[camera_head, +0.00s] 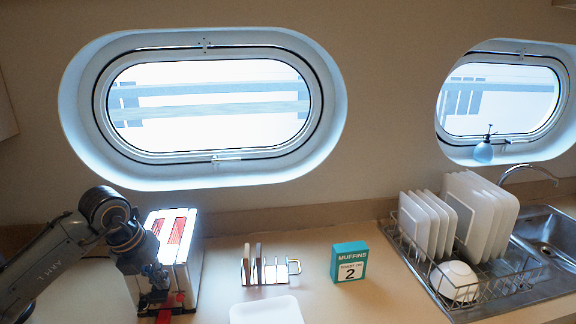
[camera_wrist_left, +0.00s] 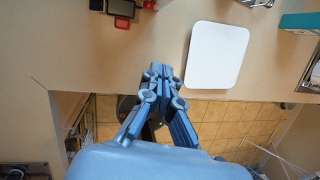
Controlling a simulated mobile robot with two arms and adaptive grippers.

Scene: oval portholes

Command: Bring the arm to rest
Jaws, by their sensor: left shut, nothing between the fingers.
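My left arm comes in from the left in the head view, and its gripper (camera_head: 160,287) shows in front of the toaster (camera_head: 186,262). In the left wrist view my left gripper (camera_wrist_left: 157,72) is shut and empty, with its fingertips together. It shows over the counter's front edge, apart from the white plate (camera_wrist_left: 217,55) to its right. My right gripper is not in view.
A toast rack (camera_head: 268,268), a teal muffin box (camera_head: 349,261) and a white plate (camera_head: 266,311) stand right of the toaster. A dish rack (camera_head: 470,300) with plates and a bowl is by the sink (camera_head: 552,232). Tiled floor (camera_wrist_left: 225,125) shows below the counter.

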